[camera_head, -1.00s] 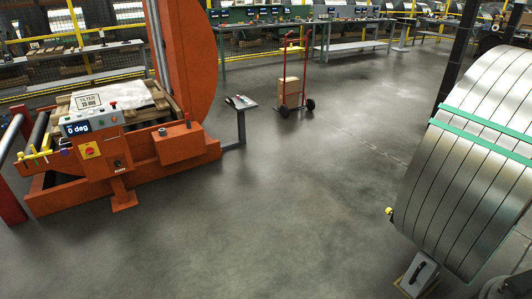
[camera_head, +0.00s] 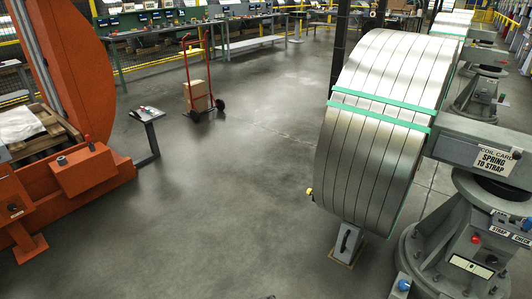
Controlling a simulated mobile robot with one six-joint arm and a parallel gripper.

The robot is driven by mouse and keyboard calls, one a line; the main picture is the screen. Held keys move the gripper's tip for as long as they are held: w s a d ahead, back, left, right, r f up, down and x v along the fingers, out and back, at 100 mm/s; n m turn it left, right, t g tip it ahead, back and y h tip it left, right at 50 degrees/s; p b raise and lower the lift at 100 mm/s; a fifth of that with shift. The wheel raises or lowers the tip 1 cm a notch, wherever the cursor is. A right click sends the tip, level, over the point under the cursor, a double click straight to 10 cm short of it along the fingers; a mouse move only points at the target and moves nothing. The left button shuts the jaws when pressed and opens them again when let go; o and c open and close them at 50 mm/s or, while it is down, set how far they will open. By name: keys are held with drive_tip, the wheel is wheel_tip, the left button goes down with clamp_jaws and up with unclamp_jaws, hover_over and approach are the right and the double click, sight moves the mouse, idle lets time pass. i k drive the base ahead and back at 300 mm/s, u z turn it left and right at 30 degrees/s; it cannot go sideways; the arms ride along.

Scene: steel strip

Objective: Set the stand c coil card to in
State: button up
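A white coil card (camera_head: 494,160) is on the grey arm of the nearest coil stand (camera_head: 455,235) at the right. Its large print reads "SPRING TO STRAP" under the heading "COIL CARD". A steel strip coil (camera_head: 370,150) with green straps hangs on this stand. No letter naming the stand is readable, so I cannot tell if it is stand c. My gripper is not in view.
More grey stands (camera_head: 478,95) stand behind at the right. An orange machine (camera_head: 90,165) is at the left, with a small console (camera_head: 147,115) beside it. A red hand truck (camera_head: 193,75) with a carton stands behind. The middle floor is clear.

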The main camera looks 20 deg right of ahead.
sight(500, 162)
drive_tip(key=u, duration=1.35)
drive_tip(key=k, duration=0.1)
drive_tip(key=z, duration=2.7)
